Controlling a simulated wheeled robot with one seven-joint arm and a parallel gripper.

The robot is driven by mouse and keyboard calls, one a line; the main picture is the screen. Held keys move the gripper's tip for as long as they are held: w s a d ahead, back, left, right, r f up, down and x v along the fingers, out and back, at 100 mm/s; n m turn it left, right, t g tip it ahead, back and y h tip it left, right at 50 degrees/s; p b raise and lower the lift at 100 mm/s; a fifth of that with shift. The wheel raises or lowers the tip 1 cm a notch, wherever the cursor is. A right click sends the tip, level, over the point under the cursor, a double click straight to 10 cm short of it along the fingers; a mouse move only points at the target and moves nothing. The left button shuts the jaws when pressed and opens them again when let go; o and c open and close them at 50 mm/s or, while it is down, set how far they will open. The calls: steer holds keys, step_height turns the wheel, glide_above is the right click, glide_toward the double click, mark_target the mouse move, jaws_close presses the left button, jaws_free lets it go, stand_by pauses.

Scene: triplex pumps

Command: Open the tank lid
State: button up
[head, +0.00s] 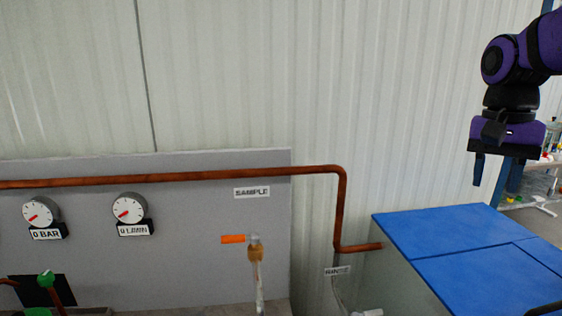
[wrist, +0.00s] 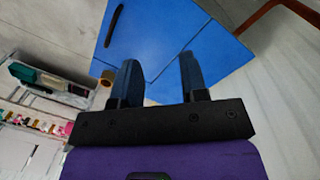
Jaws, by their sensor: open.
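The tank (head: 395,268) stands at the lower right of the head view, with a flat blue top (head: 440,228). Its lid is a blue panel (head: 475,280) marked off by thin seams; it lies flat and shut, flush with the top. A dark handle (head: 545,309) is partly in view at the right edge, and it also shows in the wrist view (wrist: 115,25). My gripper (head: 490,184) hangs fingers-down above the far right part of the tank, empty and touching nothing. In the wrist view my gripper (wrist: 160,66) has its fingers apart, with the blue top beyond them.
A copper pipe (head: 341,210) runs along the grey panel (head: 190,230) and down to the tank's left side. Two gauges (head: 128,208) and an orange-handled tap (head: 233,239) are at left. Shelves with small items (wrist: 45,118) stand beyond the tank. The space above the lid is clear.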

steer(key=s+a+f+n+t, duration=0.1)
steer(key=s+a+n+t, duration=0.5)
steer(key=s+a+n, duration=0.1)
steer(key=shift+s+a+f+n, duration=0.15)
steer(key=shift+s+f+n, duration=0.15)
steer(key=shift+s+n, duration=0.8)
steer(key=shift+s+m, duration=0.2)
steer(key=shift+m, duration=0.1)
